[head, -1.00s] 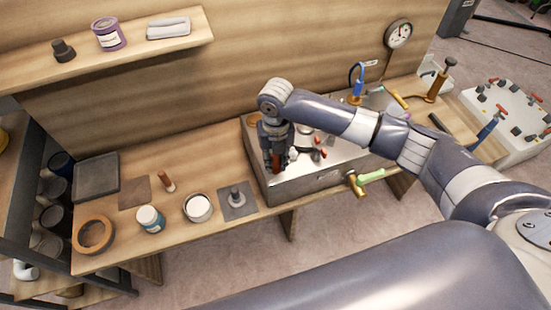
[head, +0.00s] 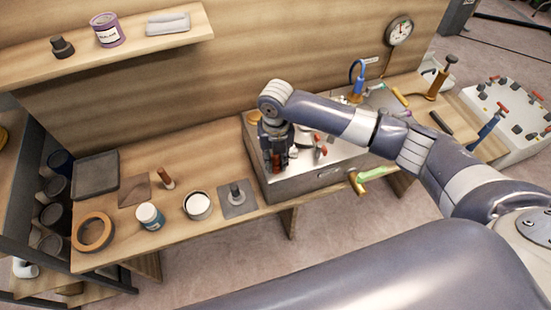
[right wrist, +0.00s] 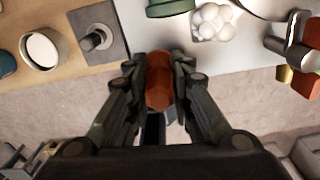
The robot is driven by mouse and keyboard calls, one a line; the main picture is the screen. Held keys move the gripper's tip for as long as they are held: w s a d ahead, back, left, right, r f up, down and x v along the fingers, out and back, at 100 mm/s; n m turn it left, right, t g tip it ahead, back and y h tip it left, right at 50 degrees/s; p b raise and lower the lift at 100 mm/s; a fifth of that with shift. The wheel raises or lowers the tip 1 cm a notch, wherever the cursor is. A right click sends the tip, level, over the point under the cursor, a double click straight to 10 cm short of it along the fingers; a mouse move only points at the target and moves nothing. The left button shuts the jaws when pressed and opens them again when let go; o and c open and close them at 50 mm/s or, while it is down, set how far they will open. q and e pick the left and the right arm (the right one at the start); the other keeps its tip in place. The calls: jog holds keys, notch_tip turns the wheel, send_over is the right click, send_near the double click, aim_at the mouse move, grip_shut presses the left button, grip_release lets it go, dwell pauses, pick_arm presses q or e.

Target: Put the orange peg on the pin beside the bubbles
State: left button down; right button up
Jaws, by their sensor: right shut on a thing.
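My right gripper (head: 276,168) is shut on the orange peg (right wrist: 158,82), at the front left of the metal-topped box (head: 320,180). In the right wrist view the gripper (right wrist: 159,90) has a finger on each side of the peg. The bubbles, a cluster of white balls (right wrist: 212,22), sit on the pale top beyond and right of the peg. A grey post on a square plate (right wrist: 97,38) stands left of the peg; it also shows in the head view (head: 236,193). I cannot make out a pin right beside the bubbles. My left gripper is not in view.
A white-filled can (head: 198,205), a jar (head: 150,217), a tape ring (head: 93,232) and a dark tray (head: 95,175) stand on the bench to the left. A green round thing (right wrist: 170,8) lies left of the bubbles. Red-handled fittings (head: 321,151) stand right of my gripper.

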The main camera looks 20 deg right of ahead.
jog(key=shift+f, duration=0.35)
jog(key=shift+f, duration=0.25)
dwell(0.3)
jog(key=o, duration=0.9)
jog(key=shift+o, duration=0.8)
jog(key=o, duration=0.5)
jog(key=shift+c, duration=0.2)
jog(key=shift+r, duration=0.1)
